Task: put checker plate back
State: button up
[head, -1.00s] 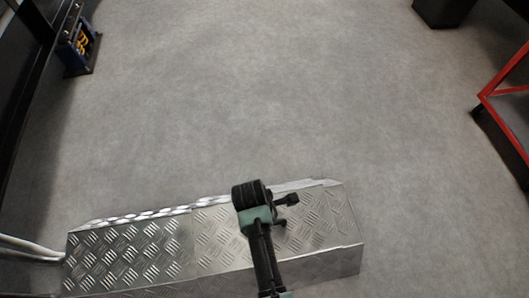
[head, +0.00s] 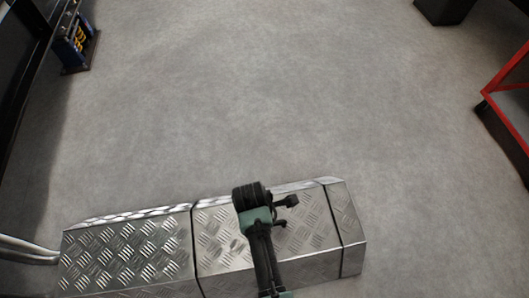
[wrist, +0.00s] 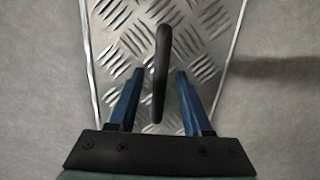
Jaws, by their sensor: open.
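The checker plate (head: 222,232) is silver tread metal. In the head view it is the middle section of a long tread-metal cover, with a thin dark gap at each side. In the wrist view its patterned face (wrist: 205,45) fills the upper middle, bounded by bright edges. A black bar handle (wrist: 162,60) stands on it. My gripper (wrist: 159,73) is open, with a blue finger on either side of the handle and visible space to both. In the head view my dark and green wrist is over the plate and hides part of it; the fingers are hidden there.
Neighbouring tread sections lie left (head: 130,255) and right (head: 347,215). Pipes (head: 28,247) meet the cover's left end. A red frame (head: 505,80) stands at right, a dark box (head: 443,10) at top right, a blue-black unit (head: 75,42) at top left. The grey floor between is clear.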

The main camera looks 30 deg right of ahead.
notch_tip(320, 180, up, 12)
jog(key=a+p, duration=0.1)
jog(key=p, duration=0.7)
jog(key=shift+w+a, duration=0.15)
jog(key=shift+w, duration=0.05)
jog(key=shift+r, duration=0.1)
